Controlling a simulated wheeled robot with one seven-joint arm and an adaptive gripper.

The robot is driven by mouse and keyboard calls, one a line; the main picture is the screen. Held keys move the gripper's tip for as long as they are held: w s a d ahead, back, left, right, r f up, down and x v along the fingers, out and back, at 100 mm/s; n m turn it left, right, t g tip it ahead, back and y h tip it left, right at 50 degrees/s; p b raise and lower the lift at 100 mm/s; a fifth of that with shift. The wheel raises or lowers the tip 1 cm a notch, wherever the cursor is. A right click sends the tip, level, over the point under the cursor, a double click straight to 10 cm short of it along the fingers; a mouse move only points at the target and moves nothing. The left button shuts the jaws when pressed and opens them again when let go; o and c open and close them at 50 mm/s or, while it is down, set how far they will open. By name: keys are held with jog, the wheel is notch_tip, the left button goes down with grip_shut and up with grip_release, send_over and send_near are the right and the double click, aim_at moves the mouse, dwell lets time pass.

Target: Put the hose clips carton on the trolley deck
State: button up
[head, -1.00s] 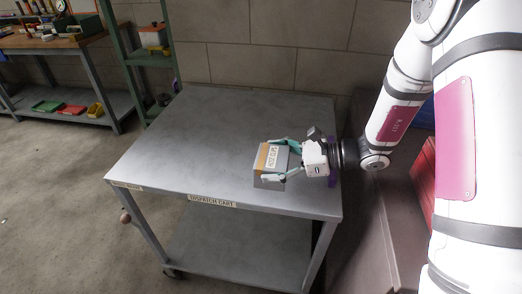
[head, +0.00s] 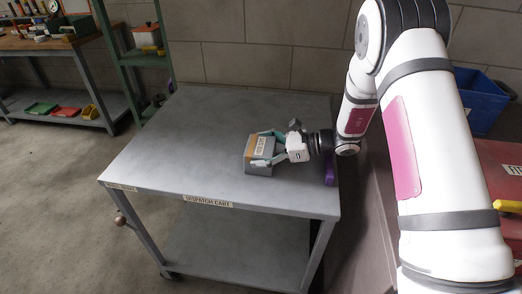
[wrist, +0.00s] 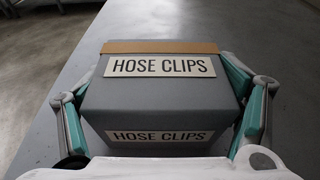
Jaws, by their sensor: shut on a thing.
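The hose clips carton (head: 259,167) is a grey box with an orange-brown strip along one top edge and white labels. The wrist view shows "HOSE CLIPS" on the carton (wrist: 160,93), on its top and its near face. My gripper (head: 263,150) is shut on it, with a teal finger along each side. The trolley deck (head: 185,140) is the grey top of the cart labelled "DISPATCH CART". The carton is over the right part of the deck, at or very near its surface. Whether its underside touches the deck is hidden.
A purple item (head: 329,170) lies at the deck's right edge, near my wrist. A blue bin (head: 481,100) and a red box (head: 503,185) are at the right. A green shelf rack (head: 140,58) stands behind left. Most of the deck is bare.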

jog(key=shift+f, duration=0.15)
jog(key=o, duration=1.2)
